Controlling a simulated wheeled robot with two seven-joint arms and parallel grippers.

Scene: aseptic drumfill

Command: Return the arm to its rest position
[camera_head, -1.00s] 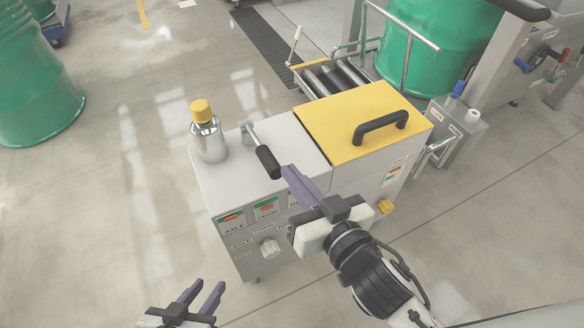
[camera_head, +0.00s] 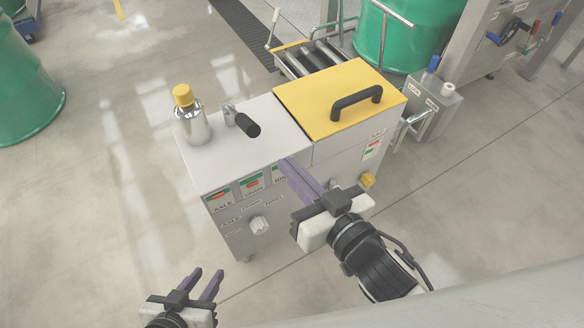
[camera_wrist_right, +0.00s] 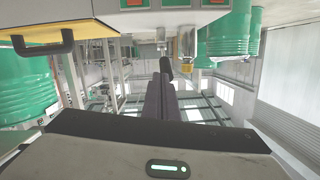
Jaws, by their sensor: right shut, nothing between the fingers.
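My right gripper (camera_head: 288,166) is shut and empty, in front of the grey cabinet (camera_head: 222,162). Its purple fingers also show together in the right wrist view (camera_wrist_right: 163,98). A lever with a black grip (camera_head: 246,126) stands on the cabinet top, apart from the fingertips. In the wrist view the black grip (camera_wrist_right: 166,68) appears beyond the fingers. My left gripper (camera_head: 207,276) is at the lower left over bare floor, its two purple fingers apart and nothing between them.
A steel bottle with a yellow cap (camera_head: 192,122) stands on the cabinet. Beside it is a yellow lid (camera_head: 320,98) with a black handle (camera_head: 357,102). Green drums (camera_head: 25,95) stand left and behind. A roller conveyor (camera_head: 312,58) lies behind.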

